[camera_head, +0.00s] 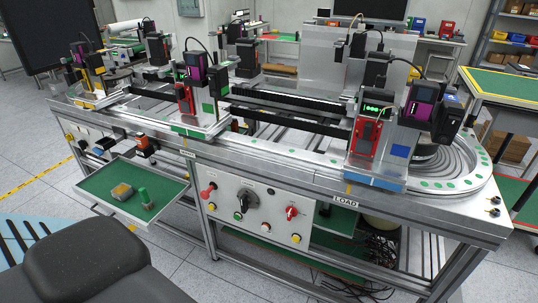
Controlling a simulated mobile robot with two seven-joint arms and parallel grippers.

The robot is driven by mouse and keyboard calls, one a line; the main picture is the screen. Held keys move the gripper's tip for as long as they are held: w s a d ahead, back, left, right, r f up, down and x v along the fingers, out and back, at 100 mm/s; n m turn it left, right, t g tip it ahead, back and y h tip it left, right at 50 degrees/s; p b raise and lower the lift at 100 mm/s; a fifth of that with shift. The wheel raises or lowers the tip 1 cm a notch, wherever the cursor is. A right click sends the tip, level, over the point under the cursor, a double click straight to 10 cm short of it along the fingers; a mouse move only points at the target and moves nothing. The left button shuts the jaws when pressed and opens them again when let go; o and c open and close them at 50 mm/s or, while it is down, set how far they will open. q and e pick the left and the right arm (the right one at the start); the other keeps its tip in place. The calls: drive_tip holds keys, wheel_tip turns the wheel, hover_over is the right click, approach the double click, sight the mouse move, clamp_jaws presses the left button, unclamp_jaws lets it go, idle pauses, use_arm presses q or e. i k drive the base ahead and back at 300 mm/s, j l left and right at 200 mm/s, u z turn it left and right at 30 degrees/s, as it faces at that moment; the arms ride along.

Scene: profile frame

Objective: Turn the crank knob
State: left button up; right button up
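A pale control panel (222,222) is set in the front side of the long machine bench. A large black rotary knob (246,202) sits near its middle, on a round plate. A smaller red rotary knob (292,213) is to its right, and a red lever-like handle (208,191) is to its left. I cannot tell for sure which of these is the crank knob; the black one is the largest. Neither of my grippers shows in the head view, and nothing touches the knobs.
Several small push buttons sit around the knobs. A green-lined tray (100,184) juts out left of the panel, holding small items. A dark rounded shape (90,262) fills the lower left. The bench's LOAD corner (346,202) is at right. Floor in front of the panel is clear.

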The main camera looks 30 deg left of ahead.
sight(248, 198)
drive_tip(key=u, duration=1.25)
